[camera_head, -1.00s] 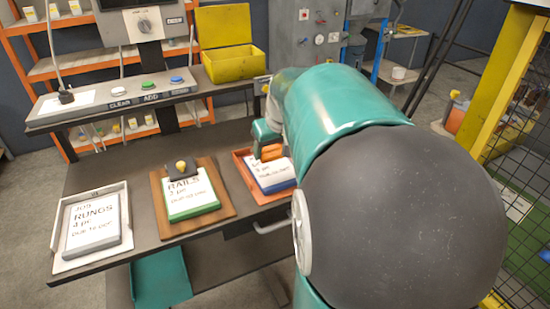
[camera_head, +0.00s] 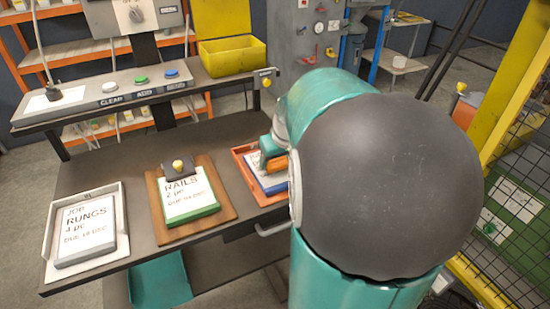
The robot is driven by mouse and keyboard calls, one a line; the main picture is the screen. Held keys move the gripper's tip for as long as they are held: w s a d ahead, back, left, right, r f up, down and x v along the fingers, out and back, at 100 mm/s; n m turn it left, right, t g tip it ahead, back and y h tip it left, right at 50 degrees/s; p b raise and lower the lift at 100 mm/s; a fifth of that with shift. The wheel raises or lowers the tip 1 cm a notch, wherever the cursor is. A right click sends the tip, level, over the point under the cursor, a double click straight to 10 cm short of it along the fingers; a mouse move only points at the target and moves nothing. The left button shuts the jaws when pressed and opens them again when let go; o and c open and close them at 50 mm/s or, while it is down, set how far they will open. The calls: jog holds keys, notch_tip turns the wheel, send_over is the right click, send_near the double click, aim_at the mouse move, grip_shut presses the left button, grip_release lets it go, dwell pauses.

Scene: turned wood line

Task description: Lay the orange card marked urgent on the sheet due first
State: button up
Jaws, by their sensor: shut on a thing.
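My gripper (camera_head: 274,150) is over the sheet in the orange-red tray (camera_head: 243,173), mostly hidden by my teal and dark grey arm. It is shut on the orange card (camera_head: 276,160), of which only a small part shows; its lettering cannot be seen. The blue-edged sheet (camera_head: 263,178) below is partly covered, and I cannot tell whether the card touches it. A green-edged RAILS sheet (camera_head: 188,198) lies on a brown board in the middle. A grey-edged RUNGS sheet (camera_head: 86,232) lies in a white tray at left. Their due lines are too small to read surely.
A button console (camera_head: 110,95) and an open yellow box (camera_head: 232,57) stand behind the dark table (camera_head: 140,165). A yellow post and mesh fence (camera_head: 515,130) are at right.

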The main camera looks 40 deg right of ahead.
jog(key=shift+s+a+f, duration=0.1)
jog(key=shift+s+f, duration=0.05)
jog(key=shift+f, duration=0.35)
jog(key=shift+w, duration=0.25)
jog(key=shift+s, duration=0.2)
jog(key=shift+f, duration=0.1)
jog(key=o, duration=0.7)
jog(key=shift+w, duration=0.15)
jog(key=shift+o, duration=1.2)
jog(key=shift+s, duration=0.2)
jog(key=shift+w, duration=0.1)
